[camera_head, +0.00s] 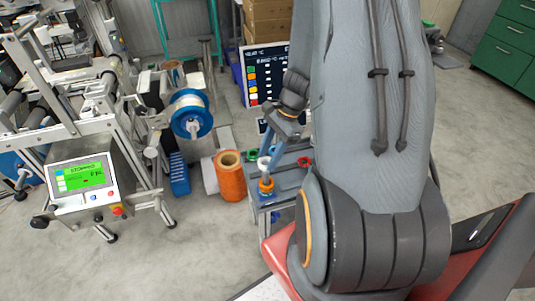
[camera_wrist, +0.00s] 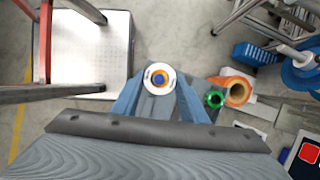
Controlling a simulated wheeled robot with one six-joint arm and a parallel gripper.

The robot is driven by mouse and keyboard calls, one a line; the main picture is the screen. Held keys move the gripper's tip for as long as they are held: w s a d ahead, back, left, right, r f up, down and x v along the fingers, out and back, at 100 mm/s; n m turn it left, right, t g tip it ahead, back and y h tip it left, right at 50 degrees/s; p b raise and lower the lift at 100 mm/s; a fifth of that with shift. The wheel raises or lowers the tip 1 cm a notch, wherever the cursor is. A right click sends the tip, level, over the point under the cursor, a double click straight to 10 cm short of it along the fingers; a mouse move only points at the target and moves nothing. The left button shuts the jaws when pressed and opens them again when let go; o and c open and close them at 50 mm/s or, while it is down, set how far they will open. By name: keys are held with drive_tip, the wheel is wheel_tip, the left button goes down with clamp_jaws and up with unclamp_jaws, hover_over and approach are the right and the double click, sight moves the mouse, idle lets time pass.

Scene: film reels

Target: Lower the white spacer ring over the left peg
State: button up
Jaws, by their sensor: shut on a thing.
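The white spacer ring (camera_wrist: 149,71) is between the blue fingers of my gripper (camera_wrist: 160,84) in the wrist view. My gripper is shut on it. Through the ring's hole I see orange and a blue centre, so the ring is roughly lined up over the peg. I cannot tell whether the peg's tip is inside the white ring. My gripper (camera_head: 272,150) is partly hidden behind my arm there.
The grey stand (camera_head: 291,177) also bears a green ring (camera_head: 252,155) and a red ring (camera_head: 304,162); the green ring (camera_wrist: 214,99) is close right of my fingers. A large orange roll (camera_head: 230,180) stands on the floor left of the stand. A blue reel (camera_head: 191,115) hangs on the machine.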

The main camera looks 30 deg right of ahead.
drive_tip(key=shift+f+b, duration=0.35)
drive_tip(key=shift+f, duration=0.25)
drive_tip(key=shift+f+b, duration=0.7)
drive_tip(key=shift+f, duration=0.85)
idle(1.0)
drive_tip(key=shift+f, duration=0.35)
drive_tip(key=shift+f+b, duration=0.8)
drive_tip(key=shift+f, duration=0.15)
drive_tip(key=o, duration=1.1)
drive_tip(key=shift+r, duration=0.1)
